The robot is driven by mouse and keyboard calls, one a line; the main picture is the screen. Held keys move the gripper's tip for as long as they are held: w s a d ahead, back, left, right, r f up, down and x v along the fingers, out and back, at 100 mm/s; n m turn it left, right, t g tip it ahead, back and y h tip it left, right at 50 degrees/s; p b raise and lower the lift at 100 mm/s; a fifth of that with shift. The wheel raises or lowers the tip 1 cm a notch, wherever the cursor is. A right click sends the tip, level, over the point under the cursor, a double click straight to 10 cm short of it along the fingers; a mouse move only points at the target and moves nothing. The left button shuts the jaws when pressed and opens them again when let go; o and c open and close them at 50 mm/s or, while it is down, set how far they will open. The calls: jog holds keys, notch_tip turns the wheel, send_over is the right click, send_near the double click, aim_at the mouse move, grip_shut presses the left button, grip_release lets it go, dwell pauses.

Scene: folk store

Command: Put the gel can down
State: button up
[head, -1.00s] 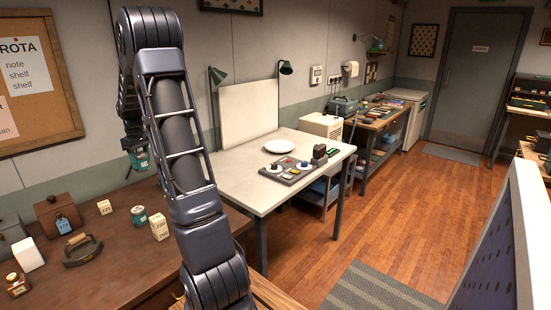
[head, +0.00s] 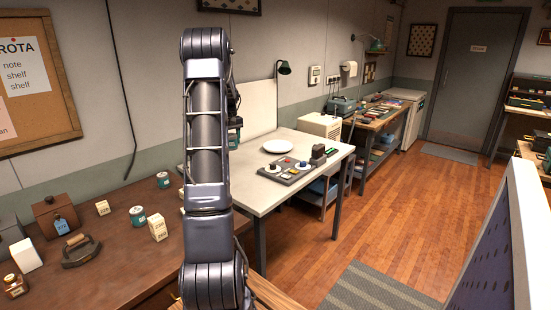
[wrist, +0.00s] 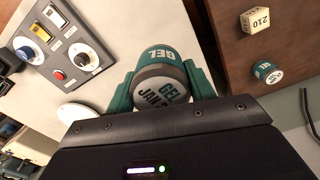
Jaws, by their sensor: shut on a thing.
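The gel can (wrist: 162,88) is teal with a pale end, lettered "GEL" and "JAN". My gripper (wrist: 160,78) is shut on it, with a teal finger on each side. In the head view the can (head: 235,137) shows partly behind my arm, held up in the air near the white table's (head: 257,198) back left. In the wrist view the white tabletop lies behind the can, and the brown table is to the right. I cannot tell the exact height of the can above the surface.
A white plate (head: 278,146) and a control panel (head: 290,170) with knobs and buttons stand on the white table. On the brown table (head: 105,275) are similar teal cans (head: 137,216), small numbered boxes (head: 157,227) and a flat iron (head: 80,250). The white table's front left is clear.

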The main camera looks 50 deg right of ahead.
jog(key=s+d+m, duration=0.2)
jog(key=s+d, duration=0.5)
jog(key=d, duration=0.2)
send_over(257, 183)
jog(key=f, duration=2)
jog(key=shift+w+f, duration=0.2)
jog(key=shift+f, duration=0.15)
jog(key=o, duration=1)
jog(key=shift+o, duration=0.2)
notch_tip(257, 183, up, 12)
jog(key=shift+r, duration=0.2)
